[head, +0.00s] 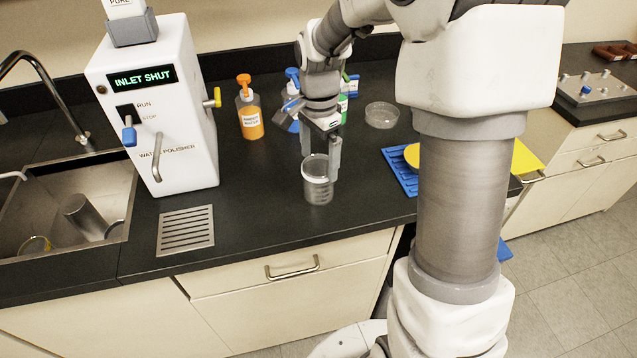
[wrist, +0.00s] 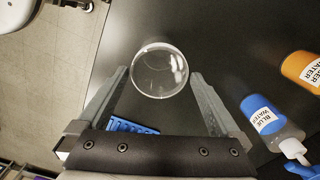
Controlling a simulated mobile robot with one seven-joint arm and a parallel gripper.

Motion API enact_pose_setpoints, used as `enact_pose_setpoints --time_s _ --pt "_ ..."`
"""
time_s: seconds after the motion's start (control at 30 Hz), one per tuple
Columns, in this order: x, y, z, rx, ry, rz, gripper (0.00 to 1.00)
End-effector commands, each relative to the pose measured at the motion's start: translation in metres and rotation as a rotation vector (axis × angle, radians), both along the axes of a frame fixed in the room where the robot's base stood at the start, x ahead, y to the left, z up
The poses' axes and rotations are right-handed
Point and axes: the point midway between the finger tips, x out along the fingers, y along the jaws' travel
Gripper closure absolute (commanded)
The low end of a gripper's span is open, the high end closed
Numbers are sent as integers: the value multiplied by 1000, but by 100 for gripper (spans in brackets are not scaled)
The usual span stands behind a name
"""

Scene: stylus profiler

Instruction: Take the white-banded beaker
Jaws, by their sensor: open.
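A clear beaker with a whitish band (head: 317,180) stands upright on the black counter, in front of the bottles. In the wrist view I see the same beaker (wrist: 159,70) from above, its round rim near the fingertips. My gripper (head: 321,145) is above the beaker and open, with its fingers pointing down at the rim. In the wrist view the gripper's fingertips (wrist: 160,75) lie on either side of the beaker. I cannot tell whether either finger touches the glass.
A white water dispenser (head: 165,110) reading "INLET SHUT" stands left, with a drain grate (head: 186,231) before it. A sink (head: 60,215) lies further left. Orange (head: 249,112) and blue-labelled (wrist: 262,115) bottles stand behind the beaker. A glass dish (head: 382,115) and blue rack (head: 400,172) are right.

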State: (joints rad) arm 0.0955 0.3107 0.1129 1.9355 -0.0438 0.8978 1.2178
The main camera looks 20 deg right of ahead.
Motion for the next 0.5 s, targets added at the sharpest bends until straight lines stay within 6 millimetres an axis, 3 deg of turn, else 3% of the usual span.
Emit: enact_pose_setpoints --time_s 0.1,0.33,0.5 --pt "-1 0 -20 0 3 0 0" --pt "-1 0 -35 0 1 0 0" --pt "-2 1 -61 0 4 1 0"
